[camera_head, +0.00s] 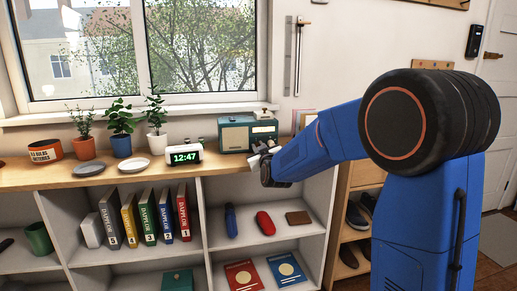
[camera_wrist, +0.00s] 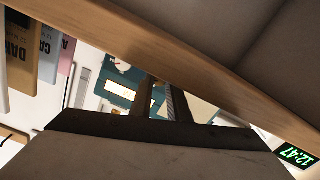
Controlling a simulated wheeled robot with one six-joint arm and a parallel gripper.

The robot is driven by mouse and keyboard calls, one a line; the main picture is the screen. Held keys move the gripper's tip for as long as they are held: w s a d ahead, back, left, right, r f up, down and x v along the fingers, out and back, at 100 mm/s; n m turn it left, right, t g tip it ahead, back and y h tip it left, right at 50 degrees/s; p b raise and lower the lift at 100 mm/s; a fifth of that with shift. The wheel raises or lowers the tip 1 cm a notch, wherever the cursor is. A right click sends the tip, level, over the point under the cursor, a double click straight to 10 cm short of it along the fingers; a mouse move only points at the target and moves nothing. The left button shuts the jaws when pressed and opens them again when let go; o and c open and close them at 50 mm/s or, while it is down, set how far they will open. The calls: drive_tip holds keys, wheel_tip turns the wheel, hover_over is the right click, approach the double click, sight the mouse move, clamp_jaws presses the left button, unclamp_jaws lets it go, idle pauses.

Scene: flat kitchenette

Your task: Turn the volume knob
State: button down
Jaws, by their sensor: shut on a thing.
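A teal-green radio (camera_head: 234,134) with a cream panel stands at the back of the wooden shelf top, under the window. It also shows, tilted, in the wrist view (camera_wrist: 118,78). My gripper (camera_head: 258,157) is at the lower right of the radio's front, coming in from the right. In the wrist view its two dark fingers (camera_wrist: 162,100) reach to the radio's face and are shut on the volume knob. The knob itself is hidden by the fingers and too small to make out.
A digital clock (camera_head: 185,156) reading 12:47 stands left of the radio, close by. The wooden edge (camera_wrist: 200,70) of the top runs close to my gripper. Books (camera_head: 148,216) fill a lower compartment.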

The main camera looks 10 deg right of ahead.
drive_tip(key=shift+f, duration=0.2)
drive_tip(key=c, duration=2)
unclamp_jaws()
drive_tip(key=shift+s+r, duration=0.1)
drive_tip(key=s, duration=1.7)
drive_tip(key=shift+s, duration=0.15)
drive_tip(key=s+d+f+m+g, duration=0.1)
drive_tip(key=s+f+g, duration=0.3)
drive_tip(key=s, duration=0.8)
drive_tip(key=s+d+f+m+g, duration=0.1)
drive_tip(key=s+d+f+g, duration=0.2)
drive_tip(key=s, duration=1)
drive_tip(key=s+d+f+m+g, duration=0.1)
drive_tip(key=s+d+f+g, duration=0.2)
drive_tip(key=s, duration=1)
wheel_tip(320, 180, down, 4)
drive_tip(key=shift+s+r+m+g, duration=0.15)
drive_tip(key=shift+m+g, duration=0.25)
drive_tip(key=shift+g, duration=1.2)
